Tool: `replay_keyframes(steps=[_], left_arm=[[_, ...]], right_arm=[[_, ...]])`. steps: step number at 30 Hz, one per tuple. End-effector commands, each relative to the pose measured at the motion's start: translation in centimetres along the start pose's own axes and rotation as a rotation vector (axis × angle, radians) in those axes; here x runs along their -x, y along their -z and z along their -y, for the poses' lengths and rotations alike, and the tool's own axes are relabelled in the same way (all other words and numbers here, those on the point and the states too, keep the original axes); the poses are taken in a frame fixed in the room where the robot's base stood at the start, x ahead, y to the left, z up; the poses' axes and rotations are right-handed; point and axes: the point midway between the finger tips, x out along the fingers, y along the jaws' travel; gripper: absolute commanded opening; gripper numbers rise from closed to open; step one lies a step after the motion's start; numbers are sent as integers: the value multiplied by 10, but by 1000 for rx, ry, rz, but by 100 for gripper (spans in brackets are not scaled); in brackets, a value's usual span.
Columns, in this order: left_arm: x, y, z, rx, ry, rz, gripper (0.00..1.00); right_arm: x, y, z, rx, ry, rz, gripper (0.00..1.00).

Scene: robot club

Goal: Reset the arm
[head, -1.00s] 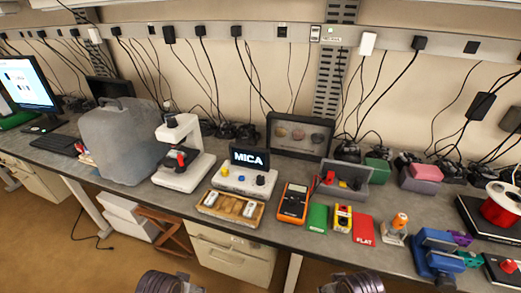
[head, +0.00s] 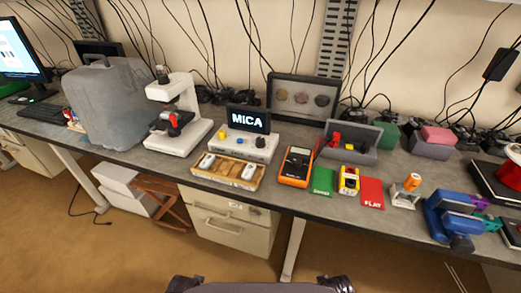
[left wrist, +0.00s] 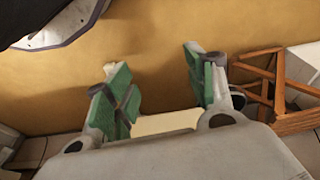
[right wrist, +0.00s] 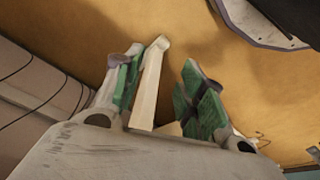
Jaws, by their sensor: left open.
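My left gripper (left wrist: 158,78) shows in the left wrist view. Its two green-padded fingers are spread apart over the tan floor with nothing between them. My right gripper (right wrist: 162,80) shows in the right wrist view, its green-padded fingers also apart. A pale table leg (right wrist: 150,85) shows between the right fingers, seemingly beyond them and not gripped. Neither gripper's fingers show in the head view, where only dark parts of my own body are at the bottom edge.
The workbench (head: 325,208) crosses the head view, holding a microscope (head: 180,115), a MICA box (head: 243,142), an orange multimeter (head: 297,167) and a blue vise (head: 448,215). Drawers (head: 232,225) are below. A brown wooden frame (head: 160,195) stands on the floor, which is clear in front.

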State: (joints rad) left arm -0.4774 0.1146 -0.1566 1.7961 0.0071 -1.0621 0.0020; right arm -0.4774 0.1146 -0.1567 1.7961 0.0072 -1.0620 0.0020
Motion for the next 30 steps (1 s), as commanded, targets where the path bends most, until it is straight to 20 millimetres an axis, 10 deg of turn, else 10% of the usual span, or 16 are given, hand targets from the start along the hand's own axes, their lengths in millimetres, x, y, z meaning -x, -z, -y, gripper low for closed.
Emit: replay_keyframes(steps=[15, 30], left_arm=[[-131, -66, -4, -7, -4, 26, 55], [-184, -100, -5, -9, -6, 36, 55]], right_arm=[[-131, -66, 4, 6, 4, 26, 40], [-184, -101, 5, 10, 6, 36, 40]])
